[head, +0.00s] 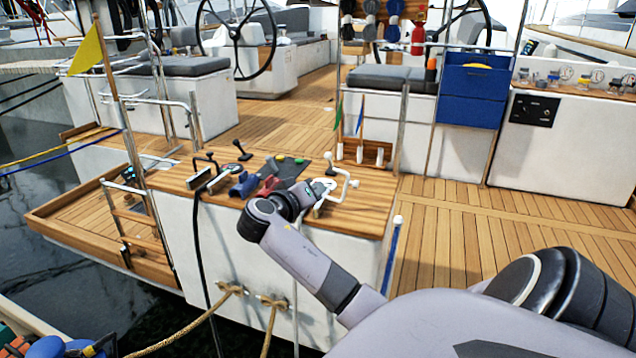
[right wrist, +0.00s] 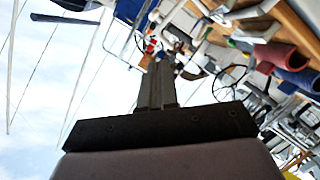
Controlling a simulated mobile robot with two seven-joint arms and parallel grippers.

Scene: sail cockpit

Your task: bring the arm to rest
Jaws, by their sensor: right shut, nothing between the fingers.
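My right arm (head: 300,258) comes in from the lower right in the head view. Its wrist end reaches over the wooden-topped console (head: 360,215), beside a white crank-like handle (head: 338,190). The fingers are hard to make out there. In the right wrist view my right gripper (right wrist: 159,72) is shut, with its fingers together and nothing between them. That view is strongly tilted, with sky at the left. My left gripper is not in view.
Red (head: 268,185) and blue (head: 244,186) pieces and black levers (head: 241,150) stand on the console near my wrist. A yellow flag (head: 86,52) on a pole is at left. Ropes (head: 190,330) hang at the console's front. Wooden deck (head: 450,235) to the right is clear.

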